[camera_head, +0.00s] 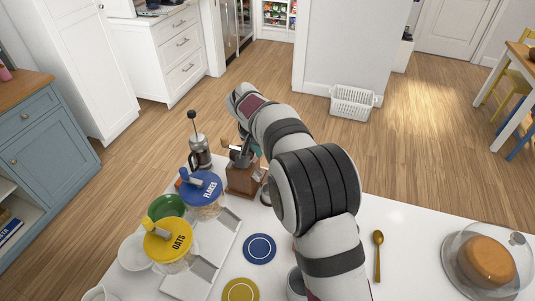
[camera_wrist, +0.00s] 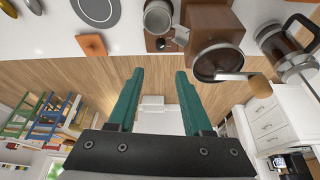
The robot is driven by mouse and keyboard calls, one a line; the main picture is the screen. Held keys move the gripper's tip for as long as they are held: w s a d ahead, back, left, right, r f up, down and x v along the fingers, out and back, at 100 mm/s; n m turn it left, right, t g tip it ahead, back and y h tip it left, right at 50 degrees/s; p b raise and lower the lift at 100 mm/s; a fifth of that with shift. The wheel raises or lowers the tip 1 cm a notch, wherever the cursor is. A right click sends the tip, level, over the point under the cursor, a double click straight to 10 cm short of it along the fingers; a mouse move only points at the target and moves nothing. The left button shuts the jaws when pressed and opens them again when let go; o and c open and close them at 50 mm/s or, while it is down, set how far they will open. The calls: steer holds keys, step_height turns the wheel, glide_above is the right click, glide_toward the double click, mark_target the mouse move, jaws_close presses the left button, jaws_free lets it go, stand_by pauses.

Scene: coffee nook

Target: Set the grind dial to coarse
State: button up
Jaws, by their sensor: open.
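The coffee grinder (camera_head: 241,180) is a brown wooden box on the white counter, left of my arm. In the wrist view its wooden body (camera_wrist: 213,20) is at the top, with a dark round hopper and a crank ending in a wooden knob (camera_wrist: 260,87). A small dark knob, apparently the grind dial (camera_wrist: 161,43), sits on the wood beside a grey metal cup (camera_wrist: 158,17); its setting is not readable. My gripper (camera_wrist: 158,72) has two teal fingers, spread apart and empty, just short of the dial in the picture. In the head view the fingers are mostly hidden.
A French press (camera_head: 199,152) stands behind the grinder. The jars of flakes (camera_head: 204,188) and oats (camera_head: 170,243) are on the left. A blue coaster (camera_head: 259,249), a gold spoon (camera_head: 378,256) and a domed cake (camera_head: 487,262) lie nearer. Bare counter shows right of my arm.

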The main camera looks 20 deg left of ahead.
steer(key=d+f+n+g, duration=0.1)
steer(key=d, duration=0.1)
steer(key=d+f+n+g, duration=0.1)
steer(key=f+n, duration=0.1)
steer(key=shift+w+d+y, duration=0.1)
steer(key=shift+d+y, duration=0.3)
steer(key=shift+c, duration=0.2)
steer(key=w+d+n+g+y, duration=0.1)
steer(key=w+d+n+y, duration=0.4)
steer(key=d+n+y, duration=0.7)
steer(key=a+f+n+h, duration=0.1)
steer(key=a+f, duration=0.3)
steer(key=w+a+f+n+h, duration=0.1)
steer(key=a+f, duration=0.3)
steer(key=a, duration=0.1)
steer(key=a+f+h, duration=0.1)
steer(key=a+f, duration=0.2)
steer(key=a, duration=0.2)
steer(key=shift+w+f+n, duration=0.15)
steer(key=shift+f+n, duration=0.25)
steer(key=shift+c, duration=0.2)
steer(key=shift+d, duration=0.1)
jaws_close()
